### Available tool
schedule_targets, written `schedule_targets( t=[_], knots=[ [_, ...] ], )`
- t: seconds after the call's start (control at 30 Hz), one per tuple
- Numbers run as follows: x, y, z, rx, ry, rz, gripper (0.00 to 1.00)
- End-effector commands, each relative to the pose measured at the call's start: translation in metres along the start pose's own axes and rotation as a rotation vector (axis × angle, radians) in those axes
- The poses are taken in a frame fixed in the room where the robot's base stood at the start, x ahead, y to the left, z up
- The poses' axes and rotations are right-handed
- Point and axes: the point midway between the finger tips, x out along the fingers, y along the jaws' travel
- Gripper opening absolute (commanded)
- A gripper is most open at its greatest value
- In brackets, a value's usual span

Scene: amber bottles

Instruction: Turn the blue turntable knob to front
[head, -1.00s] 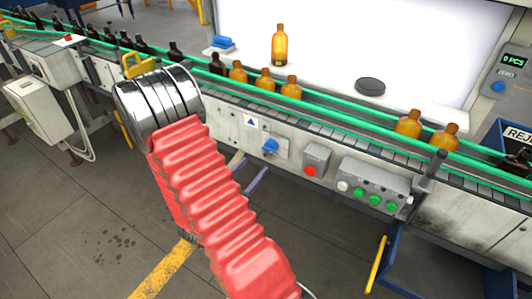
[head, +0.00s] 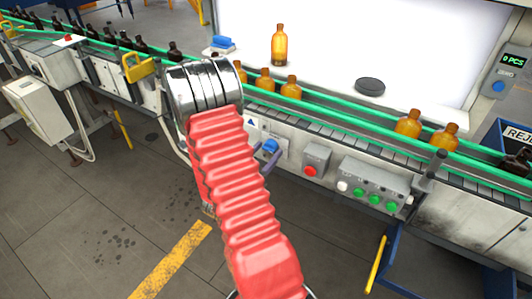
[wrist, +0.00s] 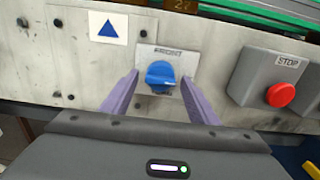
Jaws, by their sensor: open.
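The blue knob (head: 271,146) sits on a small metal plate on the grey front panel of the conveyor. It also shows in the wrist view (wrist: 160,74), below a plate label too small to read surely. My gripper (wrist: 160,82) is open, with one purple finger at each side of the knob in that view. I cannot tell whether the fingers touch it. In the head view the purple fingers (head: 267,160) show beside the knob, right of my red arm. A dark round disc (head: 370,86) lies on the white ledge behind the conveyor.
A red stop button (head: 310,171) is just right of the knob, then a box of green buttons (head: 372,186). A blue triangle label (wrist: 108,28) is left of the knob. Amber bottles (head: 408,122) stand on the conveyor, and one amber bottle (head: 279,46) stands on the ledge.

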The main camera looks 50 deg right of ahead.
Motion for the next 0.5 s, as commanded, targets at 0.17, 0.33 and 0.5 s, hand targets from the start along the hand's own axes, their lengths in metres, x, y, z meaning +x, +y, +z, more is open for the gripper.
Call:
schedule_targets(
  t=[0.17, 0.33, 0.5],
  knots=[
    [-0.0003, 0.0002, -0.0001, 0.000, 0.000, 0.000, 0.54],
    [-0.0004, 0.0002, 0.0000, 0.000, 0.000, 0.000, 0.42],
    [-0.0005, 0.0002, 0.0000, 0.000, 0.000, 0.000, 0.30]
  ],
)
